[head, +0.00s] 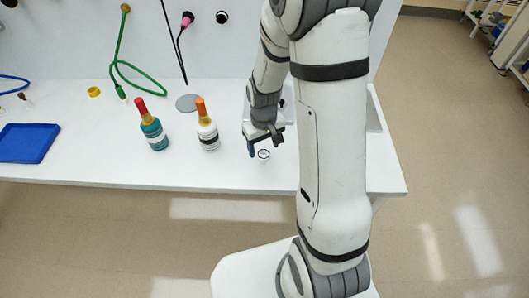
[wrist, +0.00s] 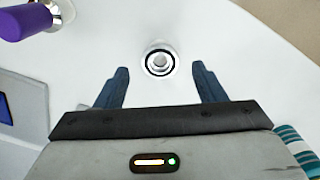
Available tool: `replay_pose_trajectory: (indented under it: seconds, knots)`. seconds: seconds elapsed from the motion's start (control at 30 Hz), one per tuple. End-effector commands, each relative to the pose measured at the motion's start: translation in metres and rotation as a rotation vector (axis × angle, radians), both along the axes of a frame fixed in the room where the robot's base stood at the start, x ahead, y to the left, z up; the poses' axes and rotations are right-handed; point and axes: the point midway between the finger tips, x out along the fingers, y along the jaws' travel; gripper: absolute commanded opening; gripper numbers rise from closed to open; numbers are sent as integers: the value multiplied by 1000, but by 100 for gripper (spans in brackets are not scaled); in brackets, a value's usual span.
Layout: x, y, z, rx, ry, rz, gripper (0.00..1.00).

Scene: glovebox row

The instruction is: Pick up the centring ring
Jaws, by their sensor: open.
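The centring ring (head: 264,154) is a small dark ring with a pale metallic middle, lying on the white table near its front edge. In the wrist view the ring (wrist: 159,61) sits centred between my two fingertips, slightly beyond them. My gripper (head: 265,147) is above the table right by the ring, pointing down. In the wrist view my gripper (wrist: 160,72) has its dark blue fingers spread wide, with nothing between them in its grasp. The height between the fingertips and the ring is hard to tell.
An orange-capped bottle (head: 207,131) and a red-capped teal bottle (head: 154,133) stand left of my gripper. A grey disc (head: 187,103), a yellow ring (head: 94,91) and a blue tray (head: 28,143) lie farther left. A purple-handled object (wrist: 24,20) shows in the wrist view. The table front around the ring is clear.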

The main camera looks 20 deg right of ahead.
Motion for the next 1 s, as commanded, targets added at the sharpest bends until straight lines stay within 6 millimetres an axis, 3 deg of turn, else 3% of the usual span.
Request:
replay_pose_trajectory:
  seconds: [0.2, 0.5, 1.0]
  knots:
    - [0, 1, -22, 1, 1, 0, 63]
    - [0, 1, -26, 1, -2, 1, 62]
    - [0, 1, -25, 1, -2, 1, 22]
